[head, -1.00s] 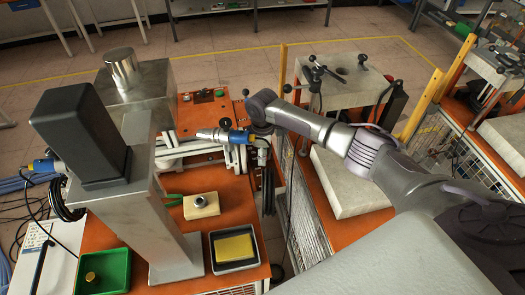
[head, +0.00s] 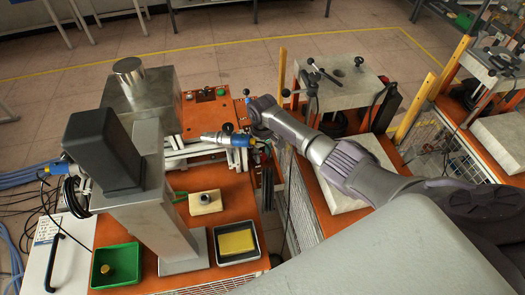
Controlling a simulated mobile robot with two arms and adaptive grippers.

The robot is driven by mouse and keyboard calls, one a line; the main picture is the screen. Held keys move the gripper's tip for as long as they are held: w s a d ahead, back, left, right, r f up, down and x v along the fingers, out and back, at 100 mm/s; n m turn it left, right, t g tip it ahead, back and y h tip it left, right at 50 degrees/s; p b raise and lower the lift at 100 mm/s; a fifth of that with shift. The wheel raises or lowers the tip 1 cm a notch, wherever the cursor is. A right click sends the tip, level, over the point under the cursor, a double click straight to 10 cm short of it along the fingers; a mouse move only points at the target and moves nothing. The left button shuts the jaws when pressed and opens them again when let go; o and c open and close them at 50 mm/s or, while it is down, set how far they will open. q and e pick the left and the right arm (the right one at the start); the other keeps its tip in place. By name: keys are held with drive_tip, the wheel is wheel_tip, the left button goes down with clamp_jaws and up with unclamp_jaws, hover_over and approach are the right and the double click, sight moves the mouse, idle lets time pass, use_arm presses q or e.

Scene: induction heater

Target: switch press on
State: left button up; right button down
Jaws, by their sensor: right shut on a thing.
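The press beside me has a tall grey metal column (head: 162,205) with a dark box head (head: 103,150) on an orange bench. My right gripper (head: 262,146) points down at the bench's right edge, beside the blue end. It is shut, but my wrist and the small size hide what it holds. My left gripper is out of view.
A green tray (head: 131,279) with a brass piece, a black tray (head: 220,260) with a yellow block and a beige block (head: 219,207) stand at the front. A second press table (head: 349,90) is at the right, beyond a mesh fence (head: 303,225).

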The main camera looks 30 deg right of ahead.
sight(263, 156)
drive_tip(key=shift+w+r+m, duration=0.1)
drive_tip(key=shift+m, duration=1.7)
drive_tip(key=c, duration=0.8)
unclamp_jaws()
wheel_tip(263, 156, up, 12)
